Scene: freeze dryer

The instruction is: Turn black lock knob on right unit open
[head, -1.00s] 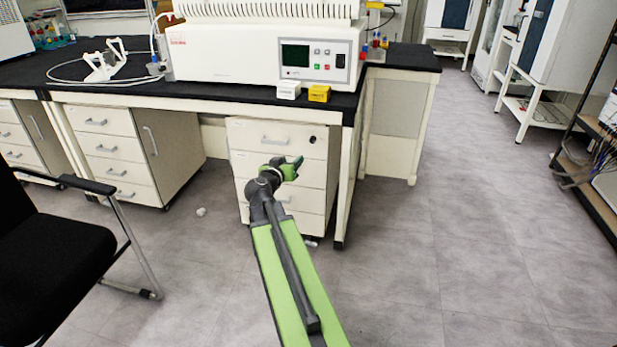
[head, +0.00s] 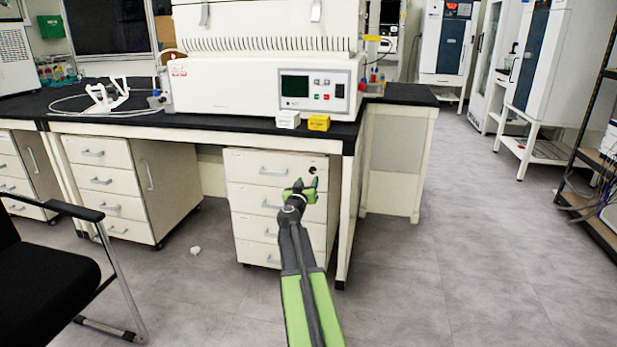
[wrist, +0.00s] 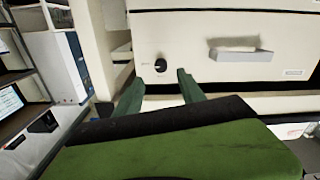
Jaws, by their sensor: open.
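The black lock knob (head: 313,170) sits at the upper right of the top drawer of the right drawer unit (head: 262,223). My green gripper (head: 302,184) is just below the knob in the head view. In the wrist view, which looks upside down, the knob (wrist: 161,65) is a small dark round piece on the cream drawer front. It lies just beyond and between the tips of my gripper (wrist: 160,78). The two fingers are spread apart with nothing between them. I see no contact with the knob.
The top drawer's handle (head: 273,171) is left of the knob. The black bench top (head: 232,121) overhangs the unit, and a bench leg (head: 347,205) stands to its right. A black chair (head: 52,275) is at the lower left. The floor (head: 460,265) at right is clear.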

